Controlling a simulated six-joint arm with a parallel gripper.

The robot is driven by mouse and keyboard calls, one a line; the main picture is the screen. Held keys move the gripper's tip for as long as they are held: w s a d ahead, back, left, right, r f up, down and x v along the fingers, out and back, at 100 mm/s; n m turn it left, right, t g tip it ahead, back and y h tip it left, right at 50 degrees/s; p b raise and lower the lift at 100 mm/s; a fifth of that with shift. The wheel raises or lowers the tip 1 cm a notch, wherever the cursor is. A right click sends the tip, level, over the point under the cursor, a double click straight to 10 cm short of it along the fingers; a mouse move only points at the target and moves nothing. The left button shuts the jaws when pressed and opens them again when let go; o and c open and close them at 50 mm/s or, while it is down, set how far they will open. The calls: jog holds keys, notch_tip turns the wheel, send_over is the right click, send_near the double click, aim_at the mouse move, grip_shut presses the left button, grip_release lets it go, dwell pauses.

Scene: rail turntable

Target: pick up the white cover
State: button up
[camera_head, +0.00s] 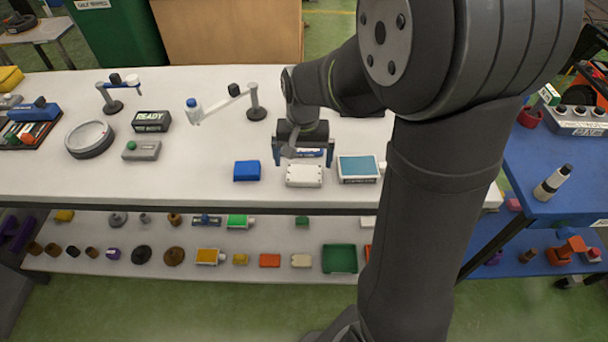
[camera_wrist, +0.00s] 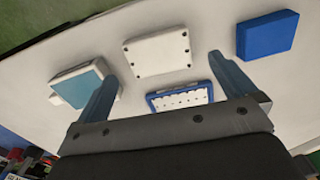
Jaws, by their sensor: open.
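The white cover (camera_head: 304,176) is a flat white block with small dark dots near its edges. It lies on the white table near the front edge. In the wrist view the white cover (camera_wrist: 158,54) shows whole, beyond my fingertips. My gripper (camera_head: 303,158) is open and empty, with its two blue fingers pointing down over the table just behind the cover. In the wrist view my gripper (camera_wrist: 162,72) has its fingers wide apart, and nothing is between them that I can see being touched. The exact height above the table is hard to tell.
A blue block (camera_head: 247,171) lies left of the cover, and a white box with a teal top (camera_head: 358,168) lies close on its right. A blue-framed piece with a white dotted face (camera_wrist: 180,97) lies between cover and palm in the wrist view. The table's front edge (camera_head: 200,208) is near.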

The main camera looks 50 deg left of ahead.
aim_at(304, 173)
notch_tip(304, 173, down, 5)
jog(key=shift+w+f, duration=0.1)
jog(key=shift+w, duration=0.05)
jog(key=shift+c, duration=0.2)
jog(key=c, duration=1.1)
